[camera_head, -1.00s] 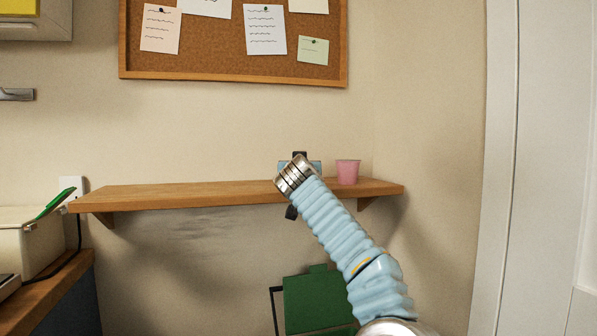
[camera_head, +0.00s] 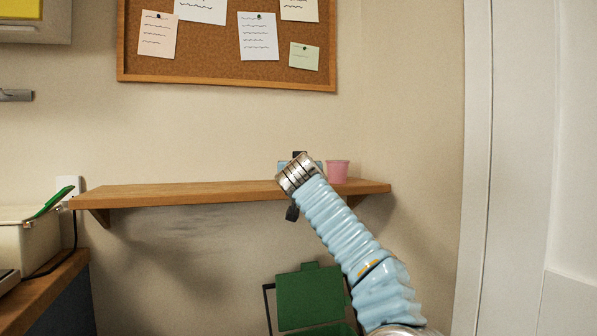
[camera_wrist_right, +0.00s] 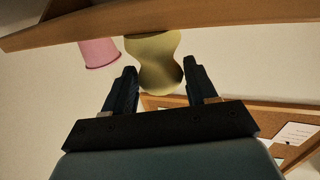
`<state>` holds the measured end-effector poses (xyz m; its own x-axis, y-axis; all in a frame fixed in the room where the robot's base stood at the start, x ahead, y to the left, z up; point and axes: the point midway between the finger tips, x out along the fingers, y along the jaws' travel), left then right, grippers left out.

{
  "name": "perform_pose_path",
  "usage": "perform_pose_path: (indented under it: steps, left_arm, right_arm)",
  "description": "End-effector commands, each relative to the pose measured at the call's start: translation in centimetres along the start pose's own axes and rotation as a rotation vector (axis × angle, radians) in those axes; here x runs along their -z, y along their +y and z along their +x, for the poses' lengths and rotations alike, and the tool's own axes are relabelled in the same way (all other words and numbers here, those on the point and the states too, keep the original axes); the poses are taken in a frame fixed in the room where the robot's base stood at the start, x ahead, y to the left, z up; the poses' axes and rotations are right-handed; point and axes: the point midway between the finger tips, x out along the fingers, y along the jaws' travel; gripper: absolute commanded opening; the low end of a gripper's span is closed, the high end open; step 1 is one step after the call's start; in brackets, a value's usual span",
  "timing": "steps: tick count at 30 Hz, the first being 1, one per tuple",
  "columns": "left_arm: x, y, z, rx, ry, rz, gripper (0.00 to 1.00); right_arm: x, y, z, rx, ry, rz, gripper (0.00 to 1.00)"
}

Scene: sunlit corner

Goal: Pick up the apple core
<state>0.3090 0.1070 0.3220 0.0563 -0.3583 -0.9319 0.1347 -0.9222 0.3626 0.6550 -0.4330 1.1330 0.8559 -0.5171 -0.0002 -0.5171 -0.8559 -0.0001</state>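The apple core (camera_wrist_right: 155,62), a yellow-green piece with a narrow waist, stands on the wooden shelf (camera_head: 180,196). The right wrist view shows the scene upside down, with the shelf at its top. My right gripper (camera_wrist_right: 161,70) is open, with its two dark fingers on either side of the core's free end. Narrow gaps show between the fingers and the core. In the head view my right wrist hides the core and most of the gripper. My left gripper is not in view.
A pink cup (camera_head: 338,171) stands on the shelf close to the core; it also shows in the right wrist view (camera_wrist_right: 100,53). A corkboard (camera_head: 226,75) hangs above. A green item (camera_head: 309,298) is below the shelf. The shelf's left part is clear.

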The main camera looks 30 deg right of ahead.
Motion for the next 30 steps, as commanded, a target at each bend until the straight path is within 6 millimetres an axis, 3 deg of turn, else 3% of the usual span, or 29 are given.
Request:
perform_pose_path:
  steps: [1,4,16,20,30]
  left_arm:
    - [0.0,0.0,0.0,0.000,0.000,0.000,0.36]
    - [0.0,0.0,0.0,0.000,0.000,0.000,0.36]
    - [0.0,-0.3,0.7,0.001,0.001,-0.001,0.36]
    - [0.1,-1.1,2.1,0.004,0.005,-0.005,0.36]
    - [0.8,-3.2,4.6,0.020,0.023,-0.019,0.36]
  right_arm:
    - [0.0,0.0,0.0,0.000,0.000,0.000,0.65]
    - [0.0,0.0,0.0,0.000,0.000,0.000,0.81]
    - [-0.2,-0.1,-0.8,0.001,0.001,0.000,0.81]
    - [-0.5,0.0,-2.9,0.002,0.003,0.000,0.81]
    - [-0.3,-0.1,-10.5,0.003,0.002,0.001,0.81]
